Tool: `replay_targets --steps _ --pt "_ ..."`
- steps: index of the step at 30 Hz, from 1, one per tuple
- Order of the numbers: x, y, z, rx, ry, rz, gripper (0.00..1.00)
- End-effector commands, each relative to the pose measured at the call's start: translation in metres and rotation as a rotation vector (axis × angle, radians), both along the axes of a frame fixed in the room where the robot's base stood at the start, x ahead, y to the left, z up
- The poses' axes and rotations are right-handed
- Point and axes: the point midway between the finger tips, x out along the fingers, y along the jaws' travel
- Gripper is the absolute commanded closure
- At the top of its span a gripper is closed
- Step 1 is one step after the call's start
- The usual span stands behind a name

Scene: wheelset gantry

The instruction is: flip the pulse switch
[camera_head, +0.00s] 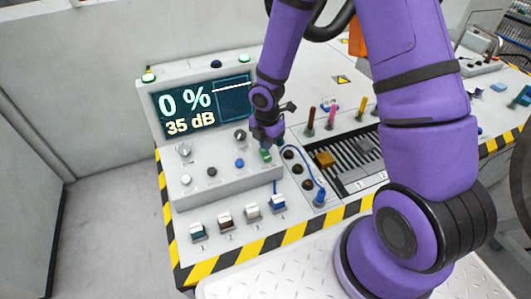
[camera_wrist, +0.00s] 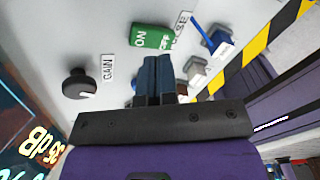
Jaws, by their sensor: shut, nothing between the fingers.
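The pulse switch is a green rocker (camera_wrist: 152,37) marked ON, on the pale panel at the top middle of the wrist view. A partly hidden label (camera_wrist: 182,24) beside it ends in "SE". In the head view the green switch (camera_head: 265,155) shows just under my gripper (camera_head: 268,144). My gripper is shut and empty. In the wrist view its dark fingertips (camera_wrist: 158,60) are right at the lower edge of the switch. I cannot tell whether they touch it.
The GAIN knob (camera_wrist: 80,83) is left of my fingers. The display (camera_head: 205,109) reads 0 % and 35 dB. Several numbered rockers (camera_head: 225,221) line the panel's front. A blue cable (camera_head: 310,177) and black sockets (camera_head: 295,169) lie right of the switch.

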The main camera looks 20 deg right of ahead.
Motion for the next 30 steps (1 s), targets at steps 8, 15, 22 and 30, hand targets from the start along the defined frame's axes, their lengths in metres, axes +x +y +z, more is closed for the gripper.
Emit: replay_targets --steps 8,15,22,30 --pt "0.0000 0.0000 0.0000 0.000 0.000 0.000 1.00" --pt "0.0000 0.0000 -0.0006 0.000 0.000 0.000 1.00" --pt "0.0001 0.0000 -0.0036 0.000 0.000 0.001 1.00" --pt "-0.0001 0.0003 -0.0071 0.000 0.001 0.001 1.00"
